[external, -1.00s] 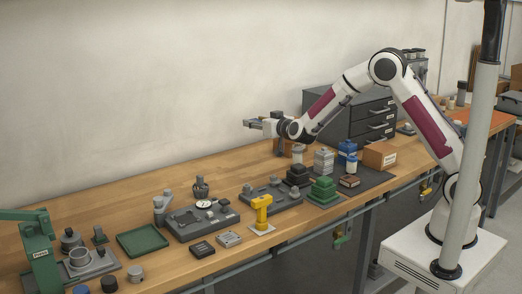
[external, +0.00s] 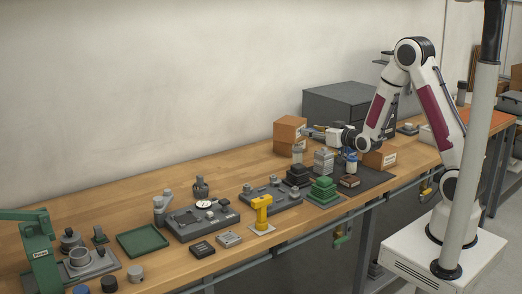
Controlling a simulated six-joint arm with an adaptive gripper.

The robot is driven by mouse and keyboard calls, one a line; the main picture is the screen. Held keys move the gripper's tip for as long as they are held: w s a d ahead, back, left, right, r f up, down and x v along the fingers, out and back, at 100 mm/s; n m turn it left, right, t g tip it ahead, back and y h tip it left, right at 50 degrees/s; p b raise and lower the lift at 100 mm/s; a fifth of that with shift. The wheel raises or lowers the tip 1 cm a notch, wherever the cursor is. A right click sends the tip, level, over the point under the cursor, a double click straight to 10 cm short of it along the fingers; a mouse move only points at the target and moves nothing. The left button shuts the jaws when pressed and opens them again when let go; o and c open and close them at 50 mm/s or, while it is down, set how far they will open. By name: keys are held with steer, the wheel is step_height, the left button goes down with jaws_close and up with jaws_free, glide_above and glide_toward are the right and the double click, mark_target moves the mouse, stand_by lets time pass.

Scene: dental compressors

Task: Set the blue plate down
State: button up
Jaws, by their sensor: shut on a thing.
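My gripper (external: 311,131) is above the back of the bench, pointing left, with its fingertips by the upper cardboard box. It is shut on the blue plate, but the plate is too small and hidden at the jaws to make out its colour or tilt. A blue item (external: 351,157) shows on the dark mat just below and behind my wrist, partly covered by it. I cannot tell from this view whether the plate touches anything.
Cardboard boxes (external: 290,130) stand left of my gripper. A grey stack (external: 324,160), a black stack (external: 298,174) and a green stack (external: 323,188) stand in front. A grey drawer cabinet (external: 335,104) is behind. Bare bench shows at left of the boxes.

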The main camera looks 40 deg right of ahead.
steer(key=shift+s+d+f, duration=0.15)
steer(key=shift+s+d, duration=0.2)
steer(key=shift+s, duration=0.15)
steer(key=shift+s+d+f, duration=0.15)
steer(key=shift+s+d, duration=0.15)
steer(key=shift+s, duration=0.15)
steer(key=shift+d, duration=0.15)
steer(key=shift+s+d+f+y, duration=0.1)
steer(key=shift+d+f+y, duration=0.05)
steer(key=shift+d, duration=0.4)
steer(key=shift+d+f+y, duration=0.1)
steer(key=shift+d+y, duration=0.05)
steer(key=shift+d, duration=0.4)
steer(key=s+d+f+n+y, duration=0.2)
steer(key=s+d+y, duration=0.15)
steer(key=d, duration=0.35)
steer(key=n+g+y, duration=0.1)
steer(key=n+y, duration=0.2)
glide_above(368, 177)
steer(key=shift+d+f+h, duration=0.1)
steer(key=shift+f+h, duration=0.15)
steer(key=shift+f, duration=1)
steer(key=shift+f, duration=0.2)
steer(key=shift+f, duration=2.75)
steer(key=shift+f, duration=0.15)
